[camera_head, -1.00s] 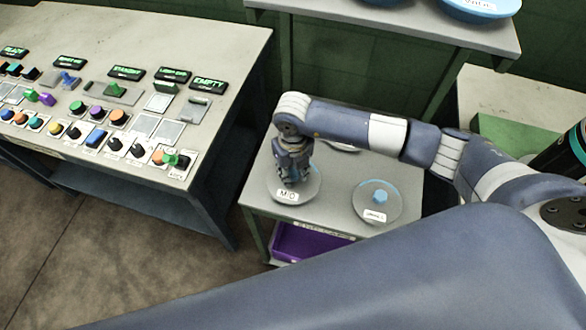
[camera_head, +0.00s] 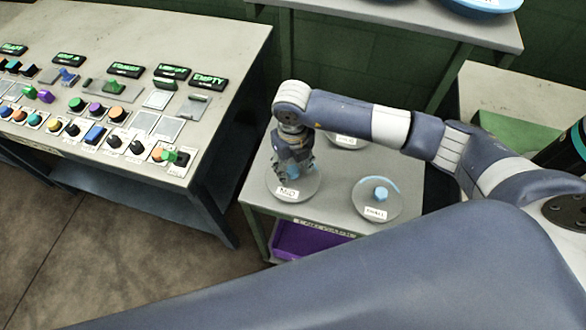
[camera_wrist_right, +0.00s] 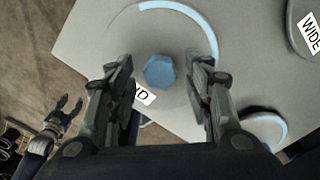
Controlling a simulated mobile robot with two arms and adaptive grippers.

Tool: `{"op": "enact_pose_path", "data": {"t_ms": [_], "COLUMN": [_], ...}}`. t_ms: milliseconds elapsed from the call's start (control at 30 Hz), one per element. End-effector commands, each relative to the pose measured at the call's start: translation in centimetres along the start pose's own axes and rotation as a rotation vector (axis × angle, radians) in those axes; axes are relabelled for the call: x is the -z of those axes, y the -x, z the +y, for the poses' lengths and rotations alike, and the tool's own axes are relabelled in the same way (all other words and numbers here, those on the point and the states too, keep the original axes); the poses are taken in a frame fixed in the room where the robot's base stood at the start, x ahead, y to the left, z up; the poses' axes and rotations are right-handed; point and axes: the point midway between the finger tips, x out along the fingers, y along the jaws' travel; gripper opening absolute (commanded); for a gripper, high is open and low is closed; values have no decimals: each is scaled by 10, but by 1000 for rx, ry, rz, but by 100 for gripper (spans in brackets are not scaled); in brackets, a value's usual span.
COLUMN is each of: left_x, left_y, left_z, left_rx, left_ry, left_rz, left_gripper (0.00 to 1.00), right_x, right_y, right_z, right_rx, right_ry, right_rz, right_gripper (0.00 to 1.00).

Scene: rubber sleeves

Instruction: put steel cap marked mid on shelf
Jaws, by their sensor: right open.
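The steel cap marked MID (camera_head: 311,188) is a round grey disc on the small grey table. In the right wrist view, the cap (camera_wrist_right: 190,40) has a blue hexagonal knob (camera_wrist_right: 160,71) and a partly hidden label. My right gripper (camera_head: 290,174) is over this cap, pointing down. Its open fingers (camera_wrist_right: 158,95) stand on either side of the knob, with gaps showing. My left gripper (camera_wrist_right: 66,108) shows at the left of the wrist view, away from the table, fingers apart. A grey shelf (camera_head: 400,17) stands at the back, higher than the table.
Another cap (camera_head: 390,206) with a blue knob lies to the right, and a third (camera_head: 350,140) lies behind, partly hidden by my arm. A blue-rimmed thing (camera_head: 485,5) sits on the shelf's right. A purple bin (camera_head: 305,242) is under the tabletop (camera_head: 335,210). A control desk (camera_head: 215,50) stands left.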

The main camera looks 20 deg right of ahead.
Motion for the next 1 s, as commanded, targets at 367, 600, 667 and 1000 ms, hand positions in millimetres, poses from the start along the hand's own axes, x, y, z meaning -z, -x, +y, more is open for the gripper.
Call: {"op": "enact_pose_path", "data": {"t_ms": [367, 600, 667, 1000], "left_x": [-2, -3, -3, -2], "left_y": [-25, -29, -29, -28], "left_z": [1, 1, 1, 1], "left_rx": [-1, -1, -1, -1], "left_ry": [-1, -1, -1, -1], "left_rz": [0, 0, 0, 0], "left_gripper": [48, 48, 48, 48], "right_x": [-1, 0, 0, 2], "right_y": [77, 100, 101, 99], "right_z": [0, 0, 0, 8], "right_rx": [1, 1, 1, -31], "right_ry": [2, 1, 1, 13], "right_rz": [-4, -1, 0, 1], "right_gripper": [47, 47, 47, 47]}}
